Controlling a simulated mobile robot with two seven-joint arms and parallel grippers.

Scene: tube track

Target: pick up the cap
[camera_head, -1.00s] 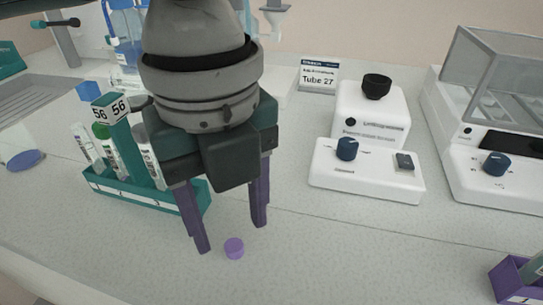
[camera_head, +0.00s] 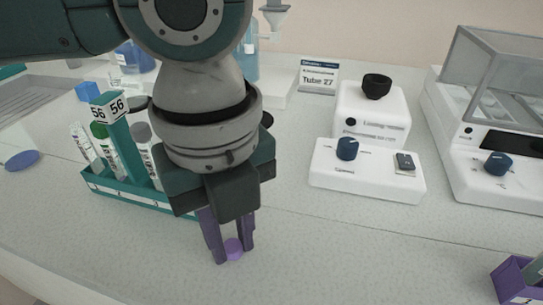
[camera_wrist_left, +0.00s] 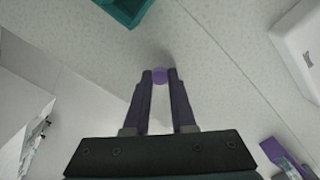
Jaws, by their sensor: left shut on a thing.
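The small purple cap (camera_head: 233,249) is on or just above the bench, between the fingertips of my left gripper (camera_head: 232,254). The left wrist view also shows the cap (camera_wrist_left: 160,75), with a dark finger touching it on each side. The left gripper (camera_wrist_left: 160,77) is shut on it. From these views I cannot tell whether the cap is clear of the bench. My right gripper is not in view.
A teal rack (camera_head: 128,190) with several tubes and a "56" sign stands left of the gripper. A white device (camera_head: 366,172) with a blue knob stands to the right. A purple holder (camera_head: 512,283) is at the lower right. The front middle bench is clear.

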